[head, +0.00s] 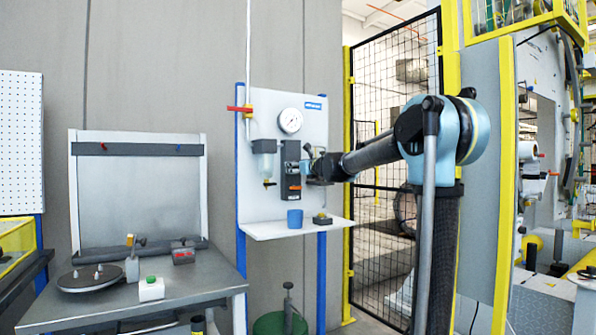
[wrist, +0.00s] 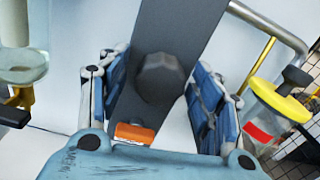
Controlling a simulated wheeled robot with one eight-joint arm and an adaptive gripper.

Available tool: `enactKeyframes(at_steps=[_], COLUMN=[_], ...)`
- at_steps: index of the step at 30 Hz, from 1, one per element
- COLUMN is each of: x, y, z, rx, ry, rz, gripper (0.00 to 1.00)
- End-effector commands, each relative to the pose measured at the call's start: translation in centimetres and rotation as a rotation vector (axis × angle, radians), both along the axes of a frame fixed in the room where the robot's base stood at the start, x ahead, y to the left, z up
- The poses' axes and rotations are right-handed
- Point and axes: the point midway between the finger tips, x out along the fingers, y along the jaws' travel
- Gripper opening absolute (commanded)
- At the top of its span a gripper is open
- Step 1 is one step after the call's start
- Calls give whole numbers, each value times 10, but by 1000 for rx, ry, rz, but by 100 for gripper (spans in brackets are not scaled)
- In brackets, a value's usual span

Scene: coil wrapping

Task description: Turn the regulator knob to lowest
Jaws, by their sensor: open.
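The regulator knob (wrist: 161,76) is a dark, faceted round knob on a dark grey upright block. In the wrist view it lies between the two blue fingers of my gripper (wrist: 157,84). The fingers are spread, with a gap visible on each side of the knob; whether the tips reach its depth I cannot tell. In the head view my gripper (head: 314,163) is at the right side of the dark block (head: 290,158) on the white panel, and the knob cannot be made out there. An orange part (wrist: 135,132) shows on the block near the gripper's palm.
The panel carries a round gauge (head: 290,120), a red-handled valve (head: 240,109) and a clear filter bowl (head: 265,160). A blue cup (head: 295,218) stands on the shelf (head: 270,231) below. A yellow-topped jar (wrist: 282,100) is right of the fingers in the wrist view.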

Motion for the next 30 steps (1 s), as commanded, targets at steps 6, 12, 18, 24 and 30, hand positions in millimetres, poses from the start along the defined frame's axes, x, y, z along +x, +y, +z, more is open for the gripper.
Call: enactKeyframes(at_steps=[6,12,18,24,30], x=[0,0,0,0,0], y=[0,0,-1,-1,-1], z=[0,0,0,0,0], rx=[0,-1,-20,-93,-224], ry=[0,-1,-13,-63,-151], rz=[0,-1,-1,-1,-2], gripper=[28,15,15,15,15])
